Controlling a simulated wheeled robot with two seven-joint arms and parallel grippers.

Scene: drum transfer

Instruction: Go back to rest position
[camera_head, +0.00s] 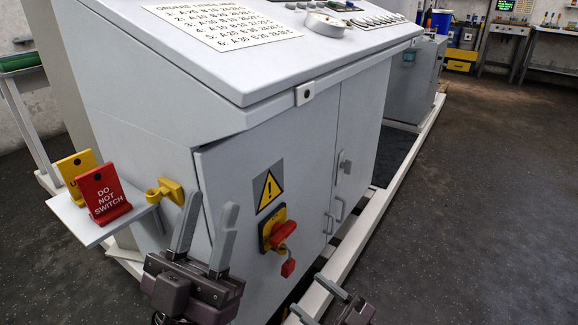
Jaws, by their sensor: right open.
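My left gripper (211,201) is in front of the cabinet's lower left part, fingers pointing up. Its two grey fingers stand apart with nothing seen between them. My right gripper (307,294) is at the bottom edge, partly cut off by the frame, fingers apart and nothing seen between them. Both are in front of a grey control cabinet (310,140). On its door is a red rotary switch (283,232) on a yellow plate, with a red padlock-like piece (288,268) hanging below it.
A side shelf (80,222) at left holds a red "DO NOT SWITCH" sign (103,194) and a yellow sign (75,168). A yellow bracket (165,191) sticks out from the cabinet. A white floor rail (385,205) runs along the cabinet. The dark floor (480,210) at right is clear.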

